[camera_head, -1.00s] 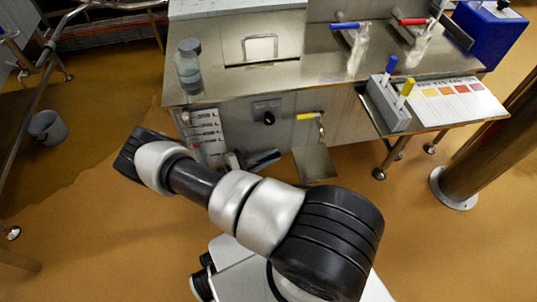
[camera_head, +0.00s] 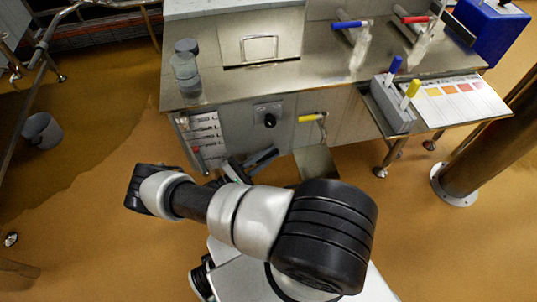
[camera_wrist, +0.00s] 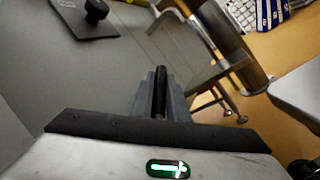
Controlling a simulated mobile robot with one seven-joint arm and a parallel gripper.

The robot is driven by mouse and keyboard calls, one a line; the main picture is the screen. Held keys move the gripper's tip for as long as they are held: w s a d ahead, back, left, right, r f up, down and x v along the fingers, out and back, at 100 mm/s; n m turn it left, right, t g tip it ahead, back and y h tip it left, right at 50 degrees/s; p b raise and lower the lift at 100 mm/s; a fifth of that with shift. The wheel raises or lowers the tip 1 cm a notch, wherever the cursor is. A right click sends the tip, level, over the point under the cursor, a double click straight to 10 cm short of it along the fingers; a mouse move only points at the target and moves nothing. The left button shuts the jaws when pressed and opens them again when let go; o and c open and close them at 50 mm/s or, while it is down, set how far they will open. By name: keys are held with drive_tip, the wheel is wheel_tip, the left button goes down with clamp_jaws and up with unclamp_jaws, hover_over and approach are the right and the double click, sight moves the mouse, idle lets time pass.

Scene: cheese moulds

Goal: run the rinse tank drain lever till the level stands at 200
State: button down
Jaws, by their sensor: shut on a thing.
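My gripper (camera_wrist: 158,100) shows in the wrist view with its grey fingers shut on a slim black bar (camera_wrist: 160,88), which looks like a lever handle. In the head view, my gripper (camera_head: 258,162) is low at the tank's front, partly hidden by my arm. The steel rinse tank unit (camera_head: 225,125) has a white level scale (camera_head: 203,130) at its front left, with several marks and a small red piece low beside it. The figures are too small to read. A black knob on a plate (camera_head: 268,116) sits right of the scale; it also shows in the wrist view (camera_wrist: 95,10).
A yellow-handled lever (camera_head: 311,117) is on the front panel. Blue (camera_head: 350,24) and red (camera_head: 415,19) handles stand on the top. A grey holder (camera_head: 392,108) with blue and yellow pens and a colour chart (camera_head: 455,100) are at right. A steel post (camera_head: 470,165) stands farther right.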

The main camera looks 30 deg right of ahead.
drive_tip(key=shift+a, duration=0.1)
drive_tip(key=c, duration=1.7)
unclamp_jaws()
drive_tip(key=shift+c, duration=0.2)
drive_tip(key=v, duration=1.2)
